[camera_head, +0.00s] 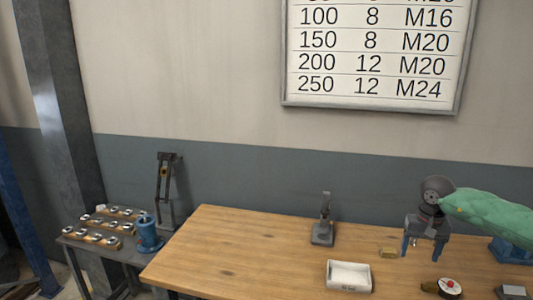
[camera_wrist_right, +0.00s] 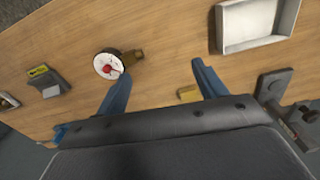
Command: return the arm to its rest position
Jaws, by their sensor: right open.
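My right gripper (camera_head: 422,251) is raised over the right part of the wooden table (camera_head: 240,250). Its arm, in a green sleeve, comes in from the right. In the right wrist view the two blue fingers of the gripper (camera_wrist_right: 161,79) are wide apart, with nothing held between them. Bare table top and a small brass-coloured block (camera_wrist_right: 188,94) show beyond the fingers. That block (camera_head: 389,253) lies on the table, left of the gripper in the head view. My left gripper is in neither view.
A white tray (camera_head: 349,274) lies near the table's front. A grey stand (camera_head: 323,233) is behind it. A round white-faced dial (camera_head: 450,287) with a red centre lies at front right. A side bench (camera_head: 84,247) holds several metal parts and a blue cylinder (camera_head: 149,235). The table's left part is clear.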

